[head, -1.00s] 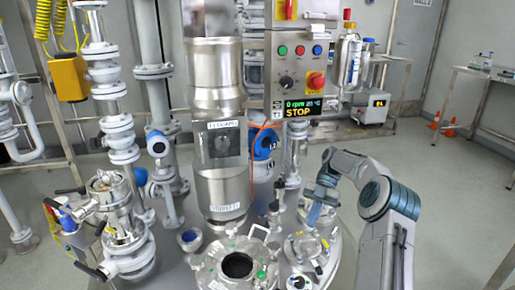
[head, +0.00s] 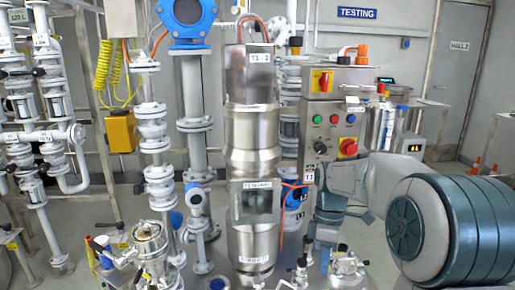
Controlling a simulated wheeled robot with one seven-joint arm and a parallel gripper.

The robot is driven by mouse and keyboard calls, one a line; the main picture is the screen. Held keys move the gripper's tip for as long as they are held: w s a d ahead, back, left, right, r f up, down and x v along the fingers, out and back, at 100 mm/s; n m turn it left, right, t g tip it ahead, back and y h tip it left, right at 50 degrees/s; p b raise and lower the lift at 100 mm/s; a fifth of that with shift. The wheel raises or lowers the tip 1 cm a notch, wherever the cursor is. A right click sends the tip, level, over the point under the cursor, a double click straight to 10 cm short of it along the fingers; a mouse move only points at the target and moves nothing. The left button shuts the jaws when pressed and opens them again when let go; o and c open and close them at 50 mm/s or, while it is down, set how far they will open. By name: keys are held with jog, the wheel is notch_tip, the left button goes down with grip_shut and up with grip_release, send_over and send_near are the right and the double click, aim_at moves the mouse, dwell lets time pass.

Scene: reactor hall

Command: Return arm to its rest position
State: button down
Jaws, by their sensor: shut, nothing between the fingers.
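My arm reaches in from the right edge of the head view, its large teal joint close to the camera. My gripper (head: 325,262) points downward at the end of the arm, just right of the tall steel column (head: 253,150). It is small and partly dark here, and it looks shut with nothing held. It hangs above the vessel-top fittings (head: 346,264) at the lower right; I cannot tell the exact gap.
The control box (head: 333,118) with a red stop button stands behind my wrist. Valve piping (head: 157,150) and a yellow box (head: 121,131) fill the left. A bench instrument (head: 408,148) stands behind my arm. Grey wall and a door (head: 460,75) lie at the back right.

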jog(key=s+r+m+t+p, duration=0.3)
jog(key=s+r+m+p, duration=0.1)
jog(key=s+m, duration=0.3)
jog(key=s+a+r+m+t+p, duration=0.1)
jog(key=s+r+m+t+p, duration=0.2)
jog(key=s, duration=0.7)
notch_tip(320, 180, up, 3)
jog(key=m+p, duration=0.2)
jog(key=m, duration=0.2)
jog(key=shift+s+h, duration=0.15)
jog(key=shift+h, duration=0.15)
